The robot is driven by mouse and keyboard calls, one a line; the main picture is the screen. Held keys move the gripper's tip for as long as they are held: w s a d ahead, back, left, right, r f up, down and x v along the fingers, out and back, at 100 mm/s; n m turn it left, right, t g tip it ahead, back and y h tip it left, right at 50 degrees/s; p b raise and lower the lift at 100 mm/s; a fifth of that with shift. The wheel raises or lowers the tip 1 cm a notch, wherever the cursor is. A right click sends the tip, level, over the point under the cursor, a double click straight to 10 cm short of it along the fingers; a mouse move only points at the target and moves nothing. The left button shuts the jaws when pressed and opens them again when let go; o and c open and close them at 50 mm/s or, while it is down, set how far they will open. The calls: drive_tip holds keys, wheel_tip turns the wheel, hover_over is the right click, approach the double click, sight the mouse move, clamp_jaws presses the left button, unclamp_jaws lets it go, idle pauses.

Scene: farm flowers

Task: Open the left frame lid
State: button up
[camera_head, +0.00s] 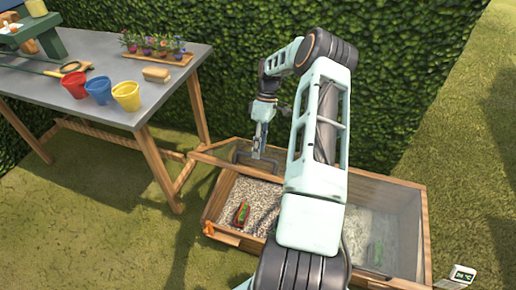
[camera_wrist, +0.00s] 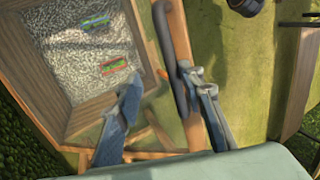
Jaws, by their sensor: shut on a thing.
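The wooden cold frame (camera_head: 424,232) stands on the grass, with a left and a right bay. The left frame lid (camera_head: 205,157) is raised, its wooden edge up toward the hedge side, and the gravel of the left bay shows below. A grey handle (camera_head: 242,156) is on that edge. My gripper (camera_head: 260,148) is at the handle and shut on it; the exact contact is partly hidden. In the wrist view my gripper (camera_wrist: 165,112) has its fingers on either side of the lid's wooden edge (camera_wrist: 172,30). The right bay looks covered by a glazed lid.
A red and green packet (camera_head: 241,213) lies on the gravel. A table (camera_head: 70,90) with red, blue and yellow pots (camera_head: 126,96) stands at left. A tall hedge (camera_head: 230,50) is close behind. A small white display device (camera_head: 462,273) sits at lower right.

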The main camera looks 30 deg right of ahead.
drive_tip(key=shift+d+r, duration=0.1)
drive_tip(key=shift+d, duration=0.1)
drive_tip(key=v, duration=1.1)
drive_tip(key=shift+r, duration=0.4)
drive_tip(key=shift+w, duration=0.1)
